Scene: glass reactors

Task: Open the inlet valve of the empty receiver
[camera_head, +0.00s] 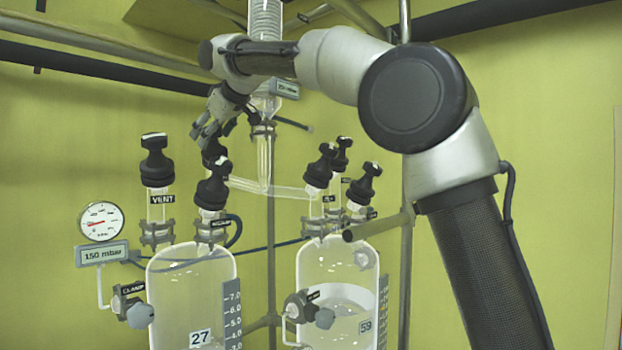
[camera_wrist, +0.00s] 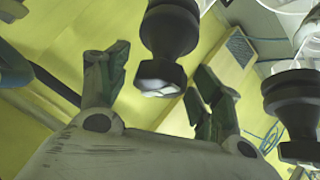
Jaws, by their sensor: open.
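The left receiver (camera_head: 190,300), tagged 27, shows no liquid. The right receiver (camera_head: 338,312), tagged 59, holds some pale liquid. Another knob (camera_wrist: 295,100) is at the right.
Several black knobs (camera_head: 322,165) crowd the right receiver's top. A glass column (camera_head: 265,150) hangs close right of my gripper. A pressure gauge (camera_head: 101,222) with a 150 mbar display (camera_head: 101,253) is at left. Dark pipes (camera_head: 80,62) cross the wall behind.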

